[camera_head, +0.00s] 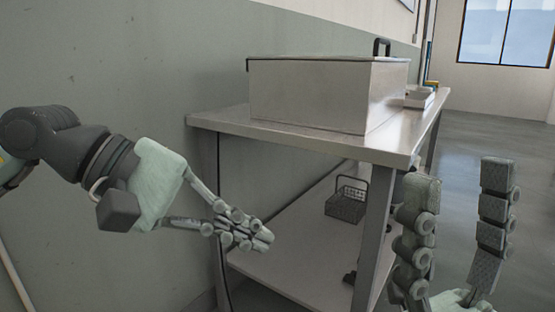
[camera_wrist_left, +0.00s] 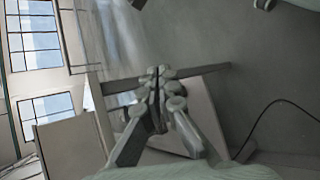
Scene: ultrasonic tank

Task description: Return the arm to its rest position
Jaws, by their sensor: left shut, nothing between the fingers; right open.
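My left gripper (camera_head: 257,237) is shut and empty in the head view. It is in front of the left end of the metal table, lower than the tabletop. Its closed fingers also show in the left wrist view (camera_wrist_left: 157,80). My right gripper (camera_head: 458,232) is open and empty at the lower right of the head view, fingers pointing up and spread apart. The ultrasonic tank (camera_head: 310,92), a metal box with a black handle on top, stands on the table.
The metal table (camera_head: 222,120) stands along the green wall, with a lower shelf (camera_head: 290,275). A dark wire basket (camera_head: 346,208) sits on that shelf. Small white items (camera_head: 420,98) lie behind the tank. Open floor (camera_head: 480,135) is at the right.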

